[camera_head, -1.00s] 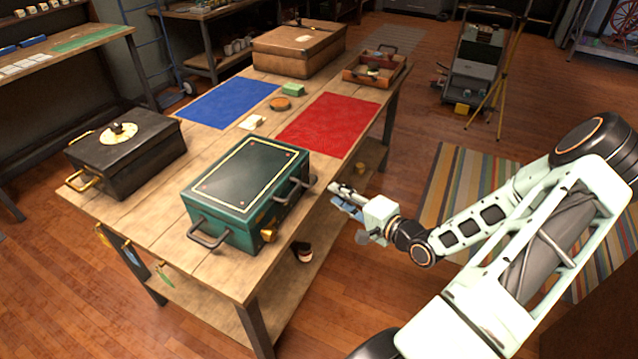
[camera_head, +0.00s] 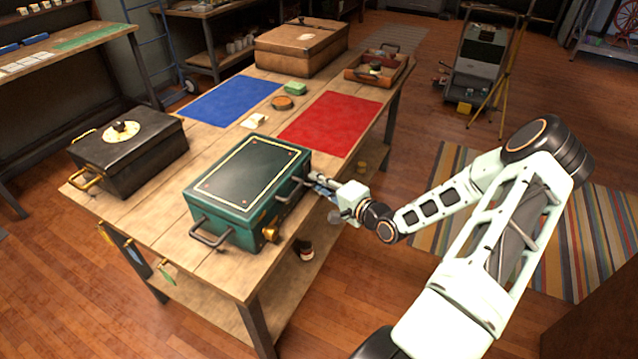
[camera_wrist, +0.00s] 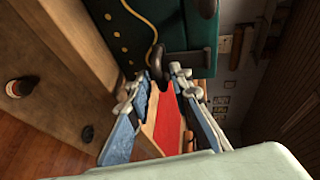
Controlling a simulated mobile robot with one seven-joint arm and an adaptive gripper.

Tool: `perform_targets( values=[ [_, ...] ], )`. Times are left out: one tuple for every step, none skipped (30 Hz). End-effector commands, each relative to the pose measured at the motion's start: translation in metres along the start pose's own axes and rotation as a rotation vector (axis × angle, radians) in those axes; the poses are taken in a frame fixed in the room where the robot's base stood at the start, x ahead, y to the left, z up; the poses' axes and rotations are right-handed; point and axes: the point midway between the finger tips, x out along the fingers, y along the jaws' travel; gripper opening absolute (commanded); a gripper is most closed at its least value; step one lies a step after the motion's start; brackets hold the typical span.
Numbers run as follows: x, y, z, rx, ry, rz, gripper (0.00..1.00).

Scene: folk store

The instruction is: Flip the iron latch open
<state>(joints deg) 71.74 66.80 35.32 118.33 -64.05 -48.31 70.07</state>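A dark green box (camera_head: 245,185) with gold trim sits on the near part of the wooden table. A dark iron piece (camera_wrist: 155,57), apparently the latch, stands out from the box side in the wrist view; in the head view a dark loop (camera_head: 290,190) shows on that side. My gripper (camera_head: 315,182) is at the box's right side, pointing towards it. In the wrist view my gripper (camera_wrist: 163,74) has its fingers apart, with the iron piece just ahead of the gap, close to the left fingertip. I cannot tell whether they touch.
A gold knob (camera_head: 270,234) is on the box's side. A black box (camera_head: 130,155) stands to the left. Blue (camera_head: 232,101) and red (camera_head: 330,123) mats lie behind. A brown case (camera_head: 300,48) is at the back.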

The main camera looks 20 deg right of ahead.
Motion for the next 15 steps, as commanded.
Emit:
perform_targets(
  values=[
    [-0.0002,0.0000,-0.0001,0.000,0.000,0.000,0.12],
    [-0.0002,0.0000,-0.0001,0.000,0.000,0.000,0.08],
    [-0.0002,0.0000,-0.0001,0.000,0.000,0.000,0.04],
    [-0.0003,0.0000,-0.0001,0.000,0.000,0.000,0.01],
    [-0.0003,0.0000,-0.0001,0.000,0.000,0.000,0.00],
    [-0.0003,-0.0001,-0.0001,0.000,0.000,0.000,0.00],
    [-0.0003,0.0000,-0.0001,0.000,0.000,0.000,0.00],
    [-0.0003,-0.0001,-0.0001,0.000,0.000,0.000,0.00],
    [-0.0003,-0.0001,-0.0002,0.000,0.000,0.000,0.00],
    [-0.0004,-0.0001,-0.0002,0.000,0.000,0.000,0.00],
    [-0.0004,-0.0003,-0.0002,-0.001,0.000,0.001,0.00],
    [-0.0006,-0.0007,-0.0002,-0.002,0.000,0.002,0.00],
    [-0.0008,-0.0010,-0.0003,-0.003,0.000,0.005,0.00],
    [-0.0010,-0.0015,-0.0004,-0.004,0.000,0.008,0.00],
    [-0.0015,-0.0023,-0.0006,-0.007,-0.001,0.014,0.00]
  ],
)
